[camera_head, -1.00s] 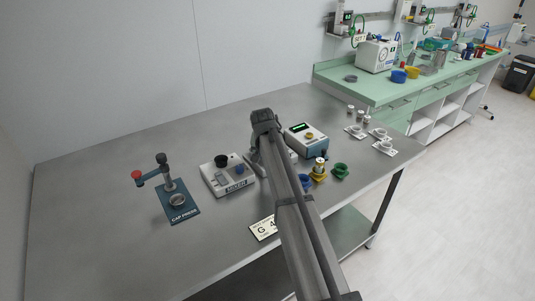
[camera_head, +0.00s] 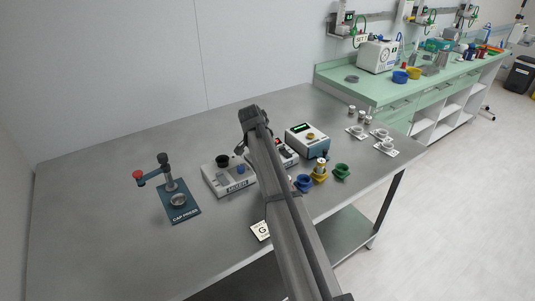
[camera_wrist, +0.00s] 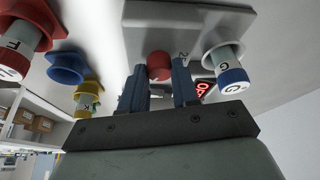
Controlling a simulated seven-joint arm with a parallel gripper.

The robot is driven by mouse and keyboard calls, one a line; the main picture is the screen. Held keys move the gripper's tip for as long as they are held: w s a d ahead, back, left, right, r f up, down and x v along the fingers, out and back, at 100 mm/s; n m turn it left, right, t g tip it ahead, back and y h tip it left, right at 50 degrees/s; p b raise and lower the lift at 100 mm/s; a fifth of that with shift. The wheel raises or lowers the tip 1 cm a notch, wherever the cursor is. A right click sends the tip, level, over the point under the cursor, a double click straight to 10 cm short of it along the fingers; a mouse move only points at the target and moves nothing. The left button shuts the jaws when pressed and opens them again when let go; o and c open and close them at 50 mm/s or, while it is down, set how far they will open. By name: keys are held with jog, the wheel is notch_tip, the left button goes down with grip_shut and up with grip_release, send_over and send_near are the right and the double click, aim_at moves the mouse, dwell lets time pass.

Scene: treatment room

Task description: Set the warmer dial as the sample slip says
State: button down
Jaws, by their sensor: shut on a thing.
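The sample slip (camera_head: 258,229) lies at the table's front edge; a "G" shows and my arm covers the rest. The warmer (camera_head: 291,158), a pale box with a small red display, is partly hidden behind my arm. In the wrist view its face (camera_wrist: 222,20) carries a round red dial knob (camera_wrist: 159,62), with a "2" mark beside it and a lit red display (camera_wrist: 204,88), partly covered. My gripper (camera_wrist: 160,76) is shut on the knob, one finger on each side. A vial marked "G" (camera_wrist: 224,64) with a blue end stands beside it. The dial's pointer cannot be made out.
Blue (camera_head: 304,183), yellow (camera_head: 320,177) and green (camera_head: 342,171) cups stand right of my arm; the yellow one holds a vial. A device with a green display (camera_head: 307,139) stands behind. The mixer (camera_head: 222,178) and cap press (camera_head: 178,205) stand left.

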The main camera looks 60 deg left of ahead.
dwell(0.3)
jog(key=c, duration=0.8)
grip_release()
jog(key=shift+c, duration=0.2)
jog(key=v, duration=1.3)
jog(key=shift+r, duration=0.35)
